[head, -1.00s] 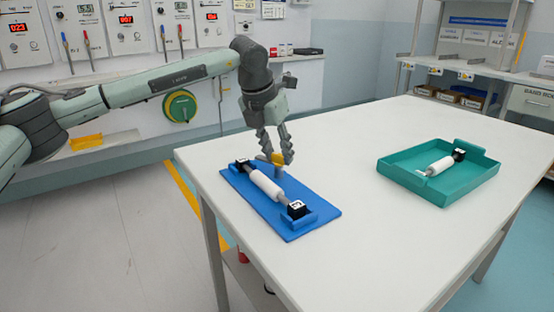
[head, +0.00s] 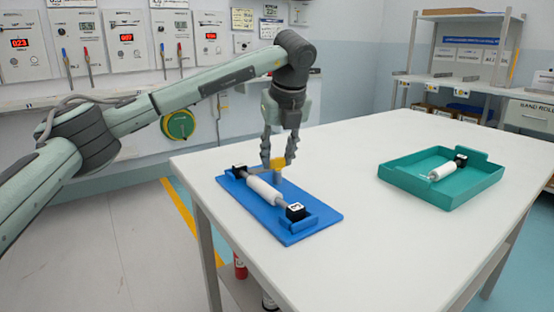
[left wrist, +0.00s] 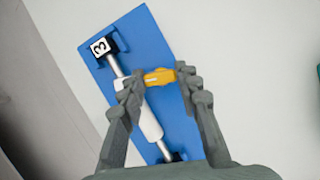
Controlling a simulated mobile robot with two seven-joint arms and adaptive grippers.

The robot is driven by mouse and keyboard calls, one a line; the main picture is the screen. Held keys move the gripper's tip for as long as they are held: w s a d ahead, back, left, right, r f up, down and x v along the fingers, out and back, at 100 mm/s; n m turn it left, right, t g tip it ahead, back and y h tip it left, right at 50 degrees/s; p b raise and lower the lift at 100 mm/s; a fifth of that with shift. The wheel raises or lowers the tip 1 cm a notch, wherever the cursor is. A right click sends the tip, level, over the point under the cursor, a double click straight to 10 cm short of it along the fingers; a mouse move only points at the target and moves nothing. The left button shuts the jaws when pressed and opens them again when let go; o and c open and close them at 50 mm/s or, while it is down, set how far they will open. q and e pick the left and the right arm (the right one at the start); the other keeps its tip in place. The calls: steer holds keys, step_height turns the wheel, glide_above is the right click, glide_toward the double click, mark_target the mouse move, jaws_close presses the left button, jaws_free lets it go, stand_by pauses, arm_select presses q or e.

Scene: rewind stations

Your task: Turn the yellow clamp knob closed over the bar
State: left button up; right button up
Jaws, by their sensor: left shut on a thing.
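My left finger in the wrist view hides part of the bar, and the clamp under the knob is partly hidden. My right gripper is not in view.
A teal tray (head: 402,182) holding another white roll (head: 441,171) stands on the right of the white table (head: 350,260). The table between board and tray is clear. A wall panel with gauges and a green reel (head: 179,125) is behind my left arm.

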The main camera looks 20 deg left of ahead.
arm_select(q)
steer(key=shift+d+n+g+y, duration=0.1)
steer(key=shift+n+g+y, duration=0.4)
steer(key=shift+n, duration=1.1)
steer(key=shift+c, duration=0.2)
steer(key=o, duration=1.2)
steer(key=shift+c, duration=0.2)
steer(key=v, duration=1.2)
steer(key=shift+w, duration=0.1)
